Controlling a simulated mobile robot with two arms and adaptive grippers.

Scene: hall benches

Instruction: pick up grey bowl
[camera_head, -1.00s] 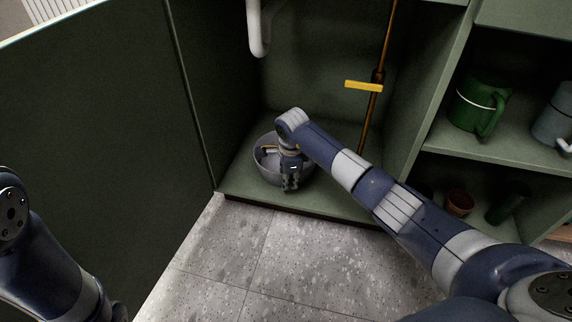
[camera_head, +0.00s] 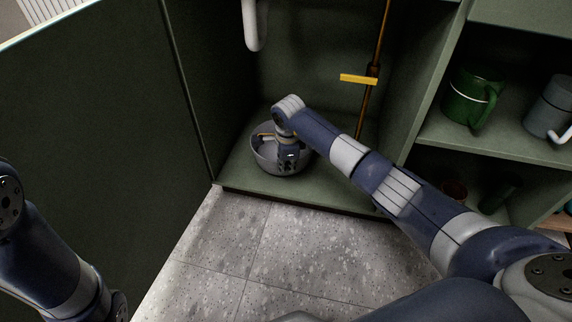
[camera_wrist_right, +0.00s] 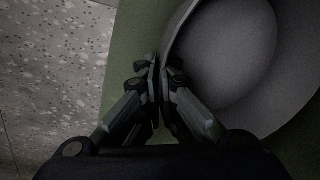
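The grey bowl (camera_head: 265,161) stands on the floor of the open green cabinet, near its left wall. My right gripper (camera_head: 287,166) points down at the bowl's near rim, and the wrist hides part of the bowl. In the right wrist view, the bowl (camera_wrist_right: 232,45) fills the upper right. There, the right gripper's fingers (camera_wrist_right: 159,75) are nearly together with the bowl's rim between them. I see no clear gap under the bowl. Only links of my left arm show at the left edge; its gripper is out of view.
A white pipe (camera_head: 254,25) hangs above the bowl. A brown pole with a yellow crosspiece (camera_head: 358,79) stands behind my right arm. An open dark green door (camera_head: 90,120) is on the left. Shelves at right hold a green mug (camera_head: 470,97) and a grey mug (camera_head: 549,108).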

